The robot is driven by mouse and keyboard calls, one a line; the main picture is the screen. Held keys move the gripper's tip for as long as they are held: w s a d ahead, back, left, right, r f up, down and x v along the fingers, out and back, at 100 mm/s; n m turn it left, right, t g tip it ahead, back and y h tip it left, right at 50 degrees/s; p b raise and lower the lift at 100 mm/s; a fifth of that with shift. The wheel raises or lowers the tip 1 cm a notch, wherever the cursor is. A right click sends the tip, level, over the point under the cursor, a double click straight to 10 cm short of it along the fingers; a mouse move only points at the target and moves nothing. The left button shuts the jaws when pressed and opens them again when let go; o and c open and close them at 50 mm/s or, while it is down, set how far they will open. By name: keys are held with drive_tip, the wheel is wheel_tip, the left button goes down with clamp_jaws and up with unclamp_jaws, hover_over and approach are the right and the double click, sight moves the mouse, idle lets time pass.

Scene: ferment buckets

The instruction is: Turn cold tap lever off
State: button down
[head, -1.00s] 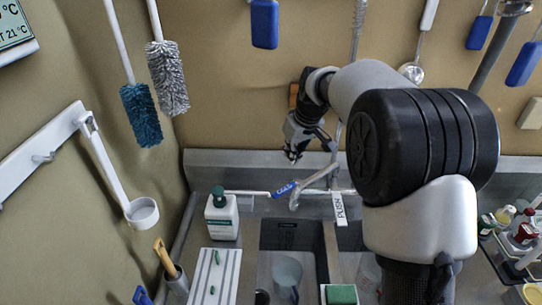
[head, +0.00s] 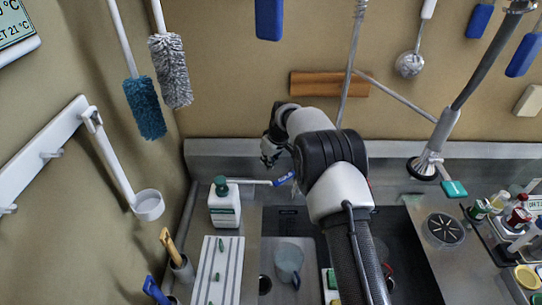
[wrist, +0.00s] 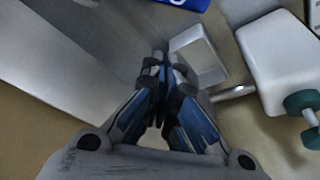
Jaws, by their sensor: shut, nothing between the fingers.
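The blue cold tap lever (head: 284,179) sits at the back of the sink, at the right end of a thin pale bar, and slants up to the right. Part of the tap behind it is hidden by my arm. My gripper (head: 269,160) is just above and left of the lever in the head view. In the wrist view my gripper (wrist: 163,62) has its fingertips together with nothing between them. A blue piece, seemingly the lever (wrist: 185,2), is cut by the top edge there, apart from the fingertips. A grey metal block (wrist: 198,55) lies close beside the fingertips.
A white bottle with a green cap (head: 225,208) stands left of the lever; it also shows in the wrist view (wrist: 272,62). A spray head (head: 428,162) hangs at right. A steel backsplash runs behind.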

sight(288, 176)
drive_tip(key=shift+s+d+f, duration=0.5)
drive_tip(key=shift+s+d, duration=0.05)
drive_tip(key=shift+s, duration=0.1)
drive_tip(key=shift+s+d+f, duration=0.5)
drive_tip(key=shift+s, duration=0.15)
